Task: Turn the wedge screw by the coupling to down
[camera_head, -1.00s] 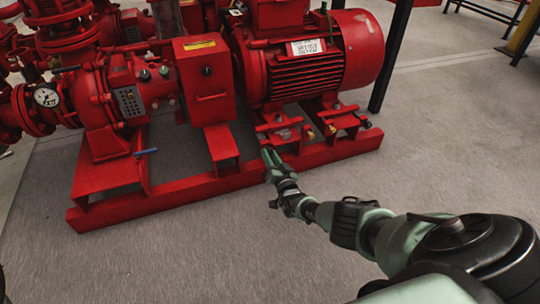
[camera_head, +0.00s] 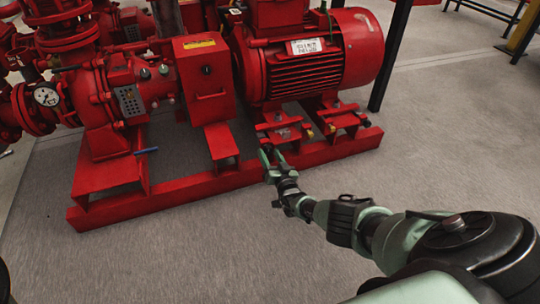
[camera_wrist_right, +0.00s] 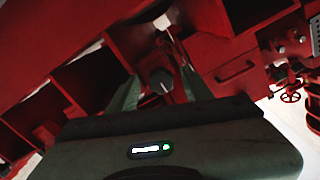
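The wedge screw (camera_wrist_right: 160,80) shows in the right wrist view as a small dark knob with a pale mark, on red metal. My right gripper (camera_head: 271,154) is at the front rail of the red base in the head view, below the motor's near foot. In the right wrist view its two green fingers (camera_wrist_right: 158,92) stand apart, one on each side of the knob. I cannot tell whether they touch it. In the head view the screw is hidden or too small to tell at the fingertips. The red coupling guard (camera_head: 205,75) stands left of the motor. My left gripper is out of view.
The red motor (camera_head: 315,60) rises just behind my right gripper. Other small fittings (camera_head: 308,128) sit on the motor feet to the right. The pump (camera_head: 108,115) and a blue-handled valve (camera_head: 146,151) are at left. The grey floor in front is clear.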

